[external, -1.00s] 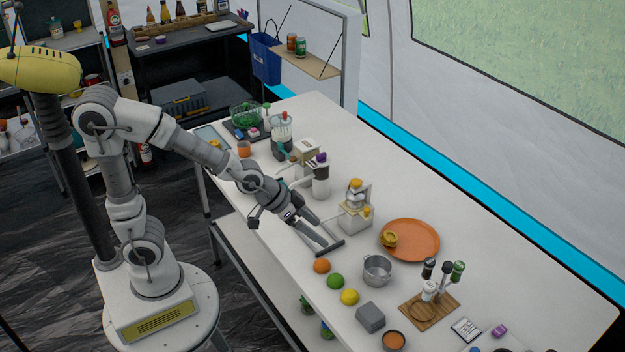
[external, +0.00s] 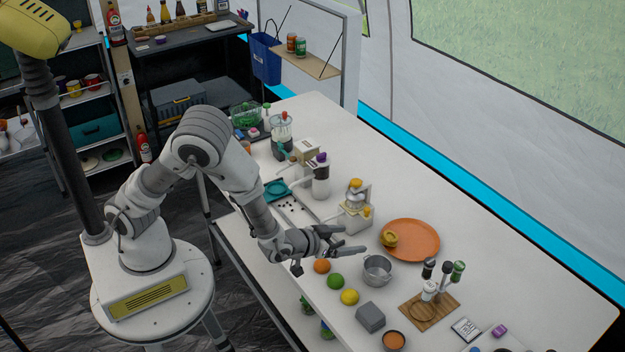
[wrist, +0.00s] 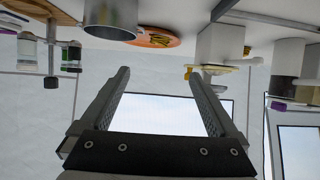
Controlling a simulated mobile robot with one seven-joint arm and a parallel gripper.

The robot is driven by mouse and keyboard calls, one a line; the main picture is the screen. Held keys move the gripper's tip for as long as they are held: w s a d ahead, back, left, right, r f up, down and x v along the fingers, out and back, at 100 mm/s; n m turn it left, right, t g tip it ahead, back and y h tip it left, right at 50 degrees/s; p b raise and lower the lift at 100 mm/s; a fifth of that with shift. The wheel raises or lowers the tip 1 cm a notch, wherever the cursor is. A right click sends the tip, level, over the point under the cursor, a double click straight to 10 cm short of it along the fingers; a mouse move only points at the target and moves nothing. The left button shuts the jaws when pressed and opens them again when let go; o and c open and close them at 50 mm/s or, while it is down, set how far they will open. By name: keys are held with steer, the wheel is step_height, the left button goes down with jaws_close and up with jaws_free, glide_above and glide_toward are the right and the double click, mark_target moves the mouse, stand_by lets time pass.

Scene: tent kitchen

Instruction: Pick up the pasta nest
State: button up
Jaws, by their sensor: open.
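The pasta nest (external: 389,240) is a small yellow coil at the left edge of the orange plate (external: 420,236). In the wrist view, which shows the table upside down along the top, the nest (wrist: 161,41) lies on the plate (wrist: 148,32), ahead of the fingers. My gripper (external: 350,240) is open and empty, to the left of the nest and apart from it. In the wrist view both fingers of my gripper (wrist: 159,74) are spread with nothing between them.
A metal pot (external: 377,269) stands just in front of the plate. A white juicer-like appliance (external: 355,208) stands behind my gripper. An orange (external: 322,266), a lime (external: 335,281) and a lemon (external: 349,297) line the near edge. The table beyond the plate is clear.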

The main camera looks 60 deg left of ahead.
mark_target(386, 236)
steer(key=b+x, duration=0.1)
steer(key=x, duration=1.5)
steer(key=shift+f, duration=0.1)
